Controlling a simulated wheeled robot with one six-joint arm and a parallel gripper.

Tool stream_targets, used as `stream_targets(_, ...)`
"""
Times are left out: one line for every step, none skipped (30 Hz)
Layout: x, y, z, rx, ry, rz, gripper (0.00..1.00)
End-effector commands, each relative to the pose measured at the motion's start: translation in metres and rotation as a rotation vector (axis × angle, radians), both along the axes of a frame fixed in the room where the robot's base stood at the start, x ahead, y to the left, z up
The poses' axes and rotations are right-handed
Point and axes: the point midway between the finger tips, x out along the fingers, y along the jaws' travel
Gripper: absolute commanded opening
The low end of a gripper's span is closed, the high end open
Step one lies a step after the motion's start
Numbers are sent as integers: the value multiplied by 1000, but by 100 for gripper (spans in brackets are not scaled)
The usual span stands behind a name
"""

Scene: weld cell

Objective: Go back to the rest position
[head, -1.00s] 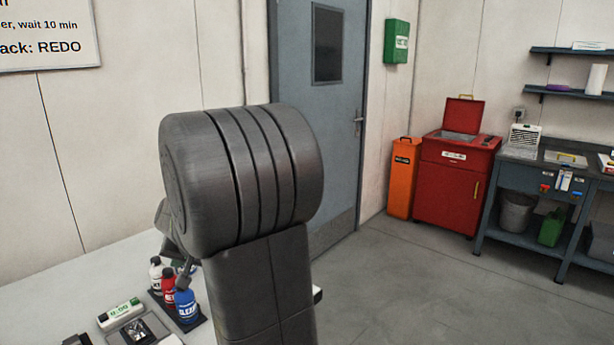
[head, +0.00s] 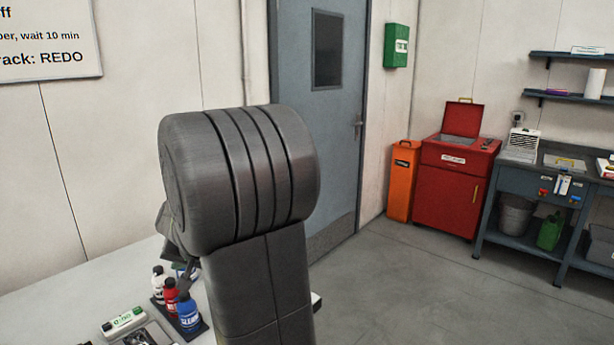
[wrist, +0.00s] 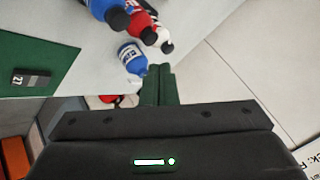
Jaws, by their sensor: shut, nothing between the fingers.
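My gripper (wrist: 160,72) shows in the wrist view with its two dark green fingers together and nothing between them. It is near the light table (wrist: 205,25); I cannot tell the exact height. A small white and blue bottle (wrist: 132,59) appears just left of the fingertips, and I cannot tell whether they touch. In the head view my own arm fills the middle and hides most of the gripper.
On the table stand a blue bottle (head: 188,315), a red bottle (head: 170,294) and a white bottle (head: 158,282). A green and white device (head: 124,322) lies left of them. A grey door (head: 325,150), red cabinet (head: 447,195) and orange bin (head: 402,180) are beyond. Floor at right is clear.

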Motion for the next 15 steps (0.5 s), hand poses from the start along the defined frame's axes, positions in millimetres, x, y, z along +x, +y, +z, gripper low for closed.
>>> stream_targets(0, 0, 13, 1, -1, 1, 0)
stream_targets(0, 0, 17, 1, -1, 1, 0)
stream_targets(0, 0, 22, 1, -1, 1, 0)
stream_targets(0, 0, 26, 1, -1, 0, 0)
stream_targets(0, 0, 30, 1, -2, -1, 0)
stream_targets(0, 0, 35, 2, -1, -1, 0)
stream_targets(0, 0, 39, 2, -1, -1, 0)
stream_targets(0, 0, 22, -1, 4, -1, 0)
stream_targets(0, 0, 11, -2, 6, -1, 0)
stream_targets(0, 0, 5, -2, 5, -1, 0)
stream_targets(0, 0, -1, -1, 5, -2, 0)
stream_targets(0, 0, -8, -1, 1, -1, 0)
stream_targets(0, 0, -11, 0, 1, -1, 0)
stream_targets(0, 0, -14, 0, 1, -1, 0)
stream_targets(0, 0, -17, 1, 0, -1, 0)
